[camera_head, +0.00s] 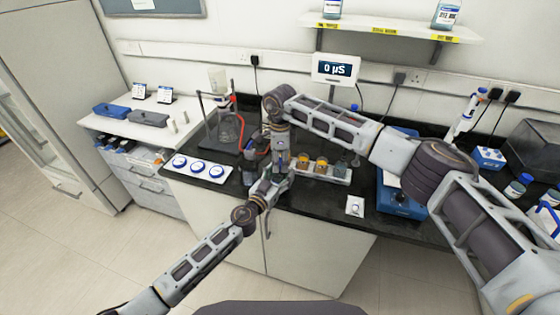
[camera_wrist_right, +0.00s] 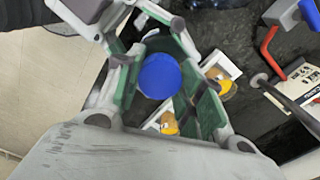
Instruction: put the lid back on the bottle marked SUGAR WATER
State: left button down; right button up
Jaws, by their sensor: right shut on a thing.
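My right gripper (camera_head: 281,160) is over the middle of the black bench. In the right wrist view my right gripper (camera_wrist_right: 160,80) is shut on a round blue lid (camera_wrist_right: 159,76), seen from above. Whether a bottle is under the lid is hidden. My left gripper (camera_head: 270,184) is beside the right one and overlaps it in the head view; its fingers are too small to judge. Amber-filled bottles (camera_head: 320,165) stand in a white rack (camera_head: 340,178) just right of the grippers. An amber bottle also shows in the wrist view (camera_wrist_right: 224,84). I cannot read SUGAR WATER on any label.
A white tray (camera_head: 190,176) with blue-ringed round spots lies left of the grippers. A stand with a flask (camera_head: 224,126) and red tubing is behind it. A blue instrument (camera_head: 402,198) and small white square item (camera_head: 354,206) are to the right. The front bench edge is close.

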jog(key=m, duration=2.3)
jog(key=shift+w, duration=0.1)
jog(key=o, duration=1.2)
jog(key=shift+r, duration=5.95)
